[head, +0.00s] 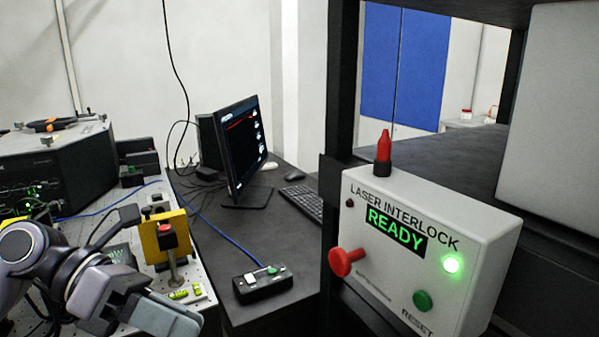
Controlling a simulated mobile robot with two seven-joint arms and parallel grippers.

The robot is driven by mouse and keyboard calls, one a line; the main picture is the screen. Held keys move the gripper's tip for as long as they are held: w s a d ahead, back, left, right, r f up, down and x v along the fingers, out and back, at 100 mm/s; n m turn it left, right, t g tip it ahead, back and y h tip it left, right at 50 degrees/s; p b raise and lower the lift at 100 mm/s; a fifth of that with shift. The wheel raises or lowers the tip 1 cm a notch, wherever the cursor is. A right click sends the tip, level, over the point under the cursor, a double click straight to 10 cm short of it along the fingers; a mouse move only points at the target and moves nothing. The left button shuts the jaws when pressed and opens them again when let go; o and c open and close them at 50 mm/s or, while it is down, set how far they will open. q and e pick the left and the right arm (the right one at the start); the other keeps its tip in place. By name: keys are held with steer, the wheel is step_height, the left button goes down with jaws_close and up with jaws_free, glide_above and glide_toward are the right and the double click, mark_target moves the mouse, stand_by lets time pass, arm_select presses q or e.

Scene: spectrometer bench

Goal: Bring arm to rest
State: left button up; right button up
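My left arm comes in at the lower left, over the edge of the optical bench. Its gripper (145,312) is grey and black and hangs low, near the bottom edge of the picture. The fingers overlap from this angle, so I cannot tell whether they are open or shut. I see no object clearly held in it. My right arm and gripper are not in view.
A laser interlock box (468,217) shows READY and a lit green lamp at right, on a dark post. A small button box (262,285), monitor (240,140) and keyboard (308,203) stand on the dark desk. A yellow-plated mount (157,245) stands close to my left gripper.

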arm_select(q)
steer(key=w+d+f+n+t+h+p, duration=0.1)
steer(key=w+n+t+h, duration=0.15)
steer(key=n+t, duration=0.65)
steer(key=w+d+f+n+t+h+p, duration=0.1)
steer(key=w+n+t+h+p, duration=0.3)
steer(key=n, duration=0.8)
steer(key=s+a+f+n+t+y, duration=0.2)
steer(key=a+f+n+y, duration=0.1)
steer(key=f+n+y, duration=0.5)
steer(key=s+a+f+n+t+y, duration=0.25)
steer(key=f+n+y, duration=0.35)
steer(key=f+n, duration=0.3)
steer(key=s+a+f+n+g+y, duration=0.1)
steer(key=s+f+n+g+y, duration=0.2)
steer(key=s+f+n+g, duration=0.3)
steer(key=s+f, duration=0.5)
steer(key=f, duration=0.1)
steer(key=shift+a+f+n, duration=0.3)
steer(key=shift+f, duration=0.05)
steer(key=shift+a, duration=0.1)
